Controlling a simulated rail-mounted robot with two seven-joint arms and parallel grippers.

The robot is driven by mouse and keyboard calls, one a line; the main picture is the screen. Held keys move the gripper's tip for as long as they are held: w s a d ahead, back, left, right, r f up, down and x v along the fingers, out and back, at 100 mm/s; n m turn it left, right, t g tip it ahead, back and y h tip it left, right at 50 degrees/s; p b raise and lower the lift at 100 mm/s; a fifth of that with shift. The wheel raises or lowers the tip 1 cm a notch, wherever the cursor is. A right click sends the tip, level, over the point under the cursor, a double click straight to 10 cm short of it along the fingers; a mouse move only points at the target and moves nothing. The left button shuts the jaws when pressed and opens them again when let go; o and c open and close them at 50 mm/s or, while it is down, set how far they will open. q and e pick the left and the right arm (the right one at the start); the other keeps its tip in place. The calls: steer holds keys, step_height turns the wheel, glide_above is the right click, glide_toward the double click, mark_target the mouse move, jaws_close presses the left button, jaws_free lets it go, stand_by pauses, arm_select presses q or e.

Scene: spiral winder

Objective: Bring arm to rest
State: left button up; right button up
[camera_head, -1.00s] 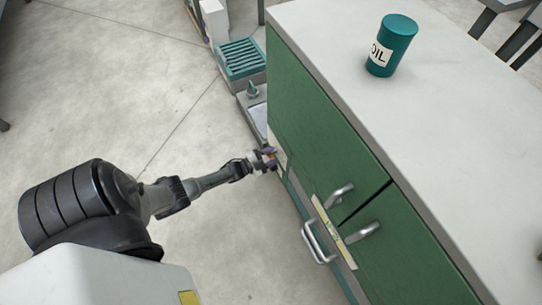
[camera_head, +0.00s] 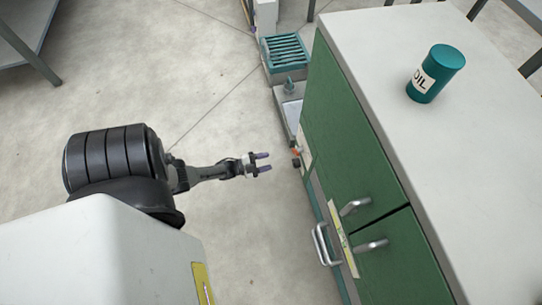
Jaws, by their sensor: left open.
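My left gripper (camera_head: 264,162) is in the middle of the head view, with its arm coming in from the left. A small red and dark knob (camera_head: 296,155) sits on the cabinet's side, just right of the fingertips. My right gripper is not in view.
A teal oil can (camera_head: 435,74) stands on the cabinet's pale top (camera_head: 385,45). Metal handles (camera_head: 355,206) stick out from the cabinet front. A teal slatted crate (camera_head: 284,53) is behind. Grey tables stand at the far corners. The floor (camera_head: 200,70) left of the cabinet is clear.

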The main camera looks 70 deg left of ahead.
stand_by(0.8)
arm_select(q)
steer(key=s+a+f+n+g+y, duration=0.1)
steer(key=a+f+n+g+y, duration=0.35)
steer(key=f+g, duration=0.4)
steer(key=w+d+r+n+g+p, duration=0.25)
steer(key=d+r, duration=0.35)
steer(key=r, duration=0.3)
steer(key=w+d+r+n+g+p, duration=0.1)
steer(key=w+d+r+g, duration=0.25)
steer(key=d+r, duration=0.45)
steer(key=s+d+r+h+p, duration=0.1)
steer(key=s+d+r+p, duration=0.35)
steer(key=r+p, duration=0.7)
steer(key=s+d+r+h+p, duration=0.1)
steer(key=s+d+r+p, duration=0.4)
steer(key=r, duration=1.2)
steer(key=s+d+r+h+p, duration=0.1)
steer(key=s+d+r+p, duration=0.3)
steer(key=r+p, duration=0.75)
step_height(320, 180, up, 38)
steer(key=w+d+p, duration=0.1)
steer(key=p, duration=3.2)
steer(key=shift+p, duration=0.4)
